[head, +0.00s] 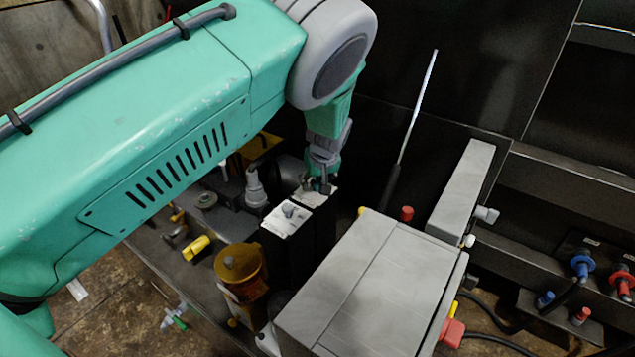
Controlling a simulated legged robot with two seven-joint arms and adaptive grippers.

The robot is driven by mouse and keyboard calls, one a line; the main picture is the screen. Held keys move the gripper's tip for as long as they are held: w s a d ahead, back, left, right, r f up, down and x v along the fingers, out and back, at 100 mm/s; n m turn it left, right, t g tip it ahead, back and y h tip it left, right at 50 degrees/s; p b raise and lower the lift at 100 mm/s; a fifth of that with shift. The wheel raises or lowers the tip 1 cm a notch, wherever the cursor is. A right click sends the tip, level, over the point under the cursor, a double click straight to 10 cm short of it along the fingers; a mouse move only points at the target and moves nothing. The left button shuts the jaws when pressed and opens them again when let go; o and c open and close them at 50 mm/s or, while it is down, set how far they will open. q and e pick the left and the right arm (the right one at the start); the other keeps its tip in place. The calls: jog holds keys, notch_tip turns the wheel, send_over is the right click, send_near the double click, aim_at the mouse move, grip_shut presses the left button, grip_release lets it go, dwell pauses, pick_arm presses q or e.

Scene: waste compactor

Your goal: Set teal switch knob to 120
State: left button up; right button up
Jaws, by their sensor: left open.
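My left arm comes in from the left, and its wrist points down at the middle of the head view. My left gripper (320,182) is small in the picture and open. Its fingertips are at the top of the farther of two dark boxes with pale, worn top plates (317,197). A small grey knob (290,210) sits on the nearer box's top plate (285,223). I cannot make out the teal switch knob clearly; a teal patch beside the fingers may be it or part of my gripper. No dial numbers can be read. My right gripper is not in view.
A large grey box (375,285) stands close at the right, with a red knob (407,213) behind it. An amber round-topped part (240,263) and a yellow piece (196,247) are at the left. A thin upright lever (415,115) rises behind. Blue (581,266) and red (621,282) connectors are far right.

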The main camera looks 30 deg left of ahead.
pick_arm(q)
jog(key=v, duration=0.6)
jog(key=shift+s+d+r, duration=0.1)
jog(key=shift+d+r, duration=0.05)
jog(key=shift+r, duration=0.2)
jog(key=shift+d+r, duration=0.1)
jog(key=shift+r, duration=0.1)
jog(key=shift+s, duration=0.1)
